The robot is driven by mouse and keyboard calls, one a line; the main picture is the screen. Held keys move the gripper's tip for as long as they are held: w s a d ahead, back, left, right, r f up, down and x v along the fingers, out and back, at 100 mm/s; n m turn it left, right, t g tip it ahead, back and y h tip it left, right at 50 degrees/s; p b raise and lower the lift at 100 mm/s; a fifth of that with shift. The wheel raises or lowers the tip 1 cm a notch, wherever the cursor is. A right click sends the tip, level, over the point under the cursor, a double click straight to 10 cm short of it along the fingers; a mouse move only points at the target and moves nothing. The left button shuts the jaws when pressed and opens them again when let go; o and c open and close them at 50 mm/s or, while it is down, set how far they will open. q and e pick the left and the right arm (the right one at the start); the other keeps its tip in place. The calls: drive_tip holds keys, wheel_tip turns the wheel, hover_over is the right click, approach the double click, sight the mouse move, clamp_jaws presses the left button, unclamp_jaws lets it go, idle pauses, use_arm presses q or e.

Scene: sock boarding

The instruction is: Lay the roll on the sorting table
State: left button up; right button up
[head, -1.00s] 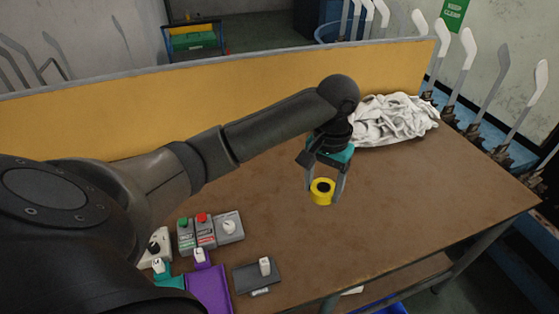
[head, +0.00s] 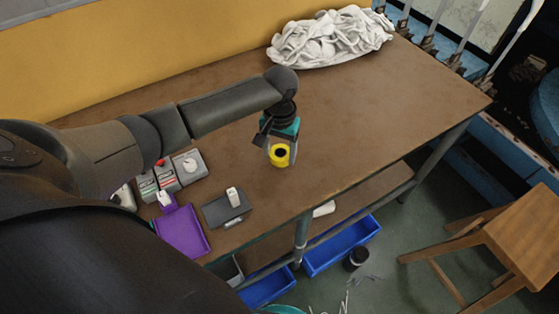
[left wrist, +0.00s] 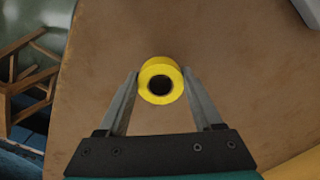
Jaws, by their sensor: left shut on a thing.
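The yellow roll (head: 279,156) has a dark round core. My left gripper (head: 281,152) is shut on it, over the brown sorting table (head: 370,110). In the left wrist view the roll (left wrist: 160,80) sits between the two grey fingers (left wrist: 160,88), with its core facing the camera. I cannot tell whether the roll touches the table top. My right gripper is not in view.
A heap of white socks (head: 330,38) lies at the table's back. Control boxes (head: 170,177), a purple tray (head: 181,232) and a dark switch box (head: 227,207) stand at the front left. A wooden stool (head: 520,235) stands right of the table. The table's right side is clear.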

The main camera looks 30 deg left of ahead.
sight(280, 155)
use_arm(q)
wheel_tip(280, 155, down, 3)
drive_tip(key=shift+f+b, duration=0.1)
drive_tip(key=shift+b, duration=0.3)
drive_tip(key=shift+f, duration=0.15)
drive_tip(key=shift+f, duration=0.15)
drive_tip(key=o, duration=1.4)
drive_tip(key=shift+c, duration=0.2)
wheel_tip(280, 155, up, 12)
drive_tip(key=p, duration=0.3)
drive_tip(key=shift+r, duration=0.2)
